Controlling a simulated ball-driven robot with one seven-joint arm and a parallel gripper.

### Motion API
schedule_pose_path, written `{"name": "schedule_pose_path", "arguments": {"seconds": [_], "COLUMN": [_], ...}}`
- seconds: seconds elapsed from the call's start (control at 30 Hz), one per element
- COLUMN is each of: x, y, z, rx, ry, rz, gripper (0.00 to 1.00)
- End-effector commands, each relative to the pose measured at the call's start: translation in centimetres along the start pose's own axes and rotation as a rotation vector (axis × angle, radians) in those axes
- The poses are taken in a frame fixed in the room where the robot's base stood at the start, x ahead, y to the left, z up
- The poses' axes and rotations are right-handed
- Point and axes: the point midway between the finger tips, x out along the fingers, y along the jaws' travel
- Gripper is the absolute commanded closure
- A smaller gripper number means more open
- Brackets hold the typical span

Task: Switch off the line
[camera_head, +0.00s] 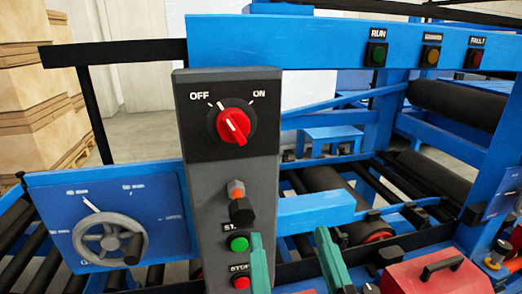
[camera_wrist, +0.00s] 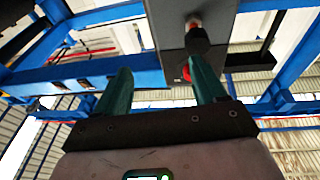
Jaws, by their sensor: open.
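The red rotary switch (camera_head: 233,125) sits on a black plate at the top of the grey control post (camera_head: 208,170), between the OFF and ON labels. Its handle slants from upper left to lower right, roughly in line with the OFF mark; I cannot tell which end is its pointer. Lower on the post are a black-and-orange knob (camera_head: 240,205), a green button (camera_head: 238,243) and a red stop button (camera_head: 240,282). My gripper (camera_head: 296,260) is open and empty, low and right of the switch. In the wrist view, its fingers (camera_wrist: 162,80) stand apart before the post.
A blue plate with a grey handwheel (camera_head: 110,240) stands left of the post. A blue beam above carries green RUN (camera_head: 377,55), amber (camera_head: 430,56) and red (camera_head: 474,60) lamps. A red box with a black handle (camera_head: 430,275) is at lower right. Rollers and blue rails surround the post.

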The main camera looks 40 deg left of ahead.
Motion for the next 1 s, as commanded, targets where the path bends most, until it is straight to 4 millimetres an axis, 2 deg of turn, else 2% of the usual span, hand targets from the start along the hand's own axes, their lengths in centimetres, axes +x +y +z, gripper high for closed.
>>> {"name": "schedule_pose_path", "arguments": {"seconds": [0.03,0.1,0.2,0.37,0.8,1.0], "x": [0.3,0.3,0.3,1.6,8.9,10.5], "y": [-2.0,-3.7,-4.9,-5.2,-5.8,-6.0], "z": [-2.4,-4.4,-5.9,-6.4,-7.6,-7.7], "rx": [0.010,0.019,0.025,0.025,0.026,0.025], "ry": [0.064,0.125,0.169,0.177,0.173,0.172], "rz": [-0.043,-0.078,-0.102,-0.106,-0.104,-0.104], "gripper": [0.30,0.30,0.30,0.30,0.30,0.30]}}
